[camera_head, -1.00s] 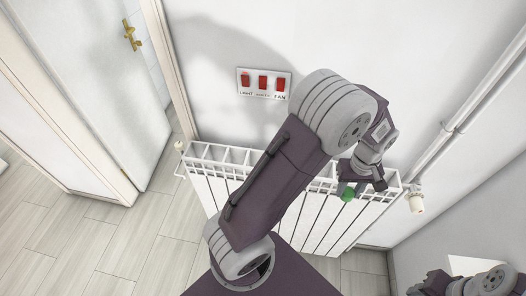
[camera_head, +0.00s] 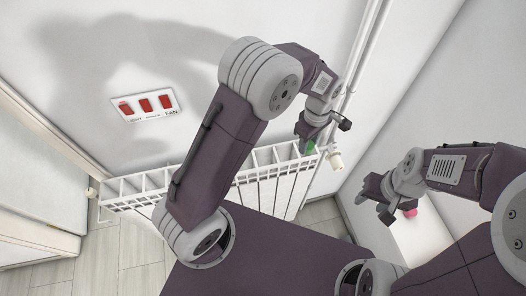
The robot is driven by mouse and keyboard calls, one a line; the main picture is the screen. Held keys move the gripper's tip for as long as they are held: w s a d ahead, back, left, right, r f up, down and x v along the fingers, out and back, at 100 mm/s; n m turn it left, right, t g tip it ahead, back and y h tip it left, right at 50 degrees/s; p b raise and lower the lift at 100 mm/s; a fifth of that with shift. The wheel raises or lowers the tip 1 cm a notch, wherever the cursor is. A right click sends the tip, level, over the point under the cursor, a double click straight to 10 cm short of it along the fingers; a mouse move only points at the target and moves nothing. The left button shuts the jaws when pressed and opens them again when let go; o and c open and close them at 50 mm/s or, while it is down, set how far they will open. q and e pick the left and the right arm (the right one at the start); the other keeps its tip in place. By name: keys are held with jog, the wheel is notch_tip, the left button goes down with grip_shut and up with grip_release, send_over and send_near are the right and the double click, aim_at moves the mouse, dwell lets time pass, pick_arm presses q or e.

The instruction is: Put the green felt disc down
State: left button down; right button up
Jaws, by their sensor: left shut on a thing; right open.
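The green felt disc (camera_head: 309,148) is small and partly hidden by my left gripper (camera_head: 312,140), which is shut on it. In the head view both show over the right end of the white radiator's (camera_head: 272,176) top. I cannot tell whether the disc touches the radiator. My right gripper (camera_head: 374,208) is open at the right, low near the right-hand wall. A pink thing (camera_head: 410,212) shows just beside it, partly hidden by my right arm.
A switch panel (camera_head: 145,105) with red switches is on the wall above the radiator. A valve (camera_head: 335,160) and white pipes stand at the radiator's right end. A white surface (camera_head: 420,238) lies below the pink thing. Tiled floor (camera_head: 125,250) shows at lower left.

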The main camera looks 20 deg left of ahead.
pick_arm(q)
jog(key=a+f+p, duration=0.2)
jog(key=a+f, duration=0.1)
jog(key=a, duration=0.2)
send_over(276, 157)
notch_tip(276, 157, down, 3)
jog(key=shift+r+p, duration=0.15)
jog(key=shift+p, duration=0.2)
jog(key=shift+s+f, duration=0.1)
jog(key=shift+f, duration=0.15)
jog(key=f, duration=0.1)
jog(key=f+p, duration=0.1)
jog(key=f, duration=0.1)
jog(key=shift+w+d+f+p, duration=0.1)
jog(key=shift+w+f+p, duration=0.1)
jog(key=shift+f+p, duration=0.1)
jog(key=shift+w+f, duration=0.1)
jog(key=shift+f, duration=0.05)
pick_arm(e)
jog(key=r, duration=0.4)
jog(key=shift+w+a+r, duration=0.15)
jog(key=shift+w+r, duration=0.1)
jog(key=shift+w, duration=0.1)
